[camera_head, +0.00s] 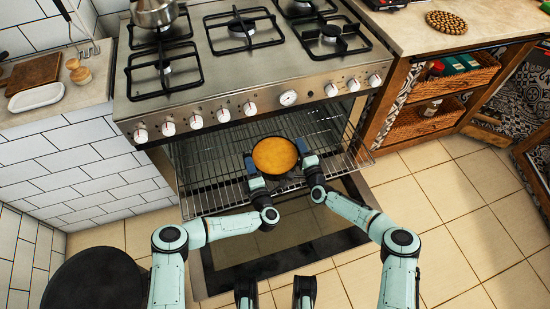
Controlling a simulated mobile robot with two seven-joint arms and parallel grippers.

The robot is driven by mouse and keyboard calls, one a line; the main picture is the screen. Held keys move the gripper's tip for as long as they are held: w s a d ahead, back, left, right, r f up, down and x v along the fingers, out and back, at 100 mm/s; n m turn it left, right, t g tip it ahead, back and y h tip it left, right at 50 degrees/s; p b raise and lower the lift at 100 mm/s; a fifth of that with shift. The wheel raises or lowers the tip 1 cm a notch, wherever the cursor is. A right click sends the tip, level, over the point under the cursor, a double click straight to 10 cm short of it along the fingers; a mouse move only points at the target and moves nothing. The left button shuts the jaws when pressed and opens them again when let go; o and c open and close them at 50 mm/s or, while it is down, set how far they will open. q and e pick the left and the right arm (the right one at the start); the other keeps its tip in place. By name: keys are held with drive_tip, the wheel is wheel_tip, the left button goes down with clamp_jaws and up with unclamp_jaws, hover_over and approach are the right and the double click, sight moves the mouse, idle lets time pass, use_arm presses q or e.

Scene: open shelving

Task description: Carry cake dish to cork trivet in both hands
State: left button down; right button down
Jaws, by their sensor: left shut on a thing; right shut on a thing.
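The cake dish (275,156), round with a golden-brown cake in it, is at the front of the open oven, over or just above its wire rack. My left gripper (254,172) is shut on its left side and my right gripper (305,158) is shut on its right side. The dish looks about level; whether it touches the rack I cannot tell. The cork trivet (446,22), round and brown with a beaded look, lies on the right counter at the upper right.
The oven's wire rack (214,170) sticks out around the dish, and the lowered oven door (270,235) lies below my arms. The stove (240,60) has a pot (154,12) at its back left.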

use_arm(q)
drive_tip(key=shift+r, duration=0.1)
use_arm(e)
drive_tip(key=shift+r, duration=0.1)
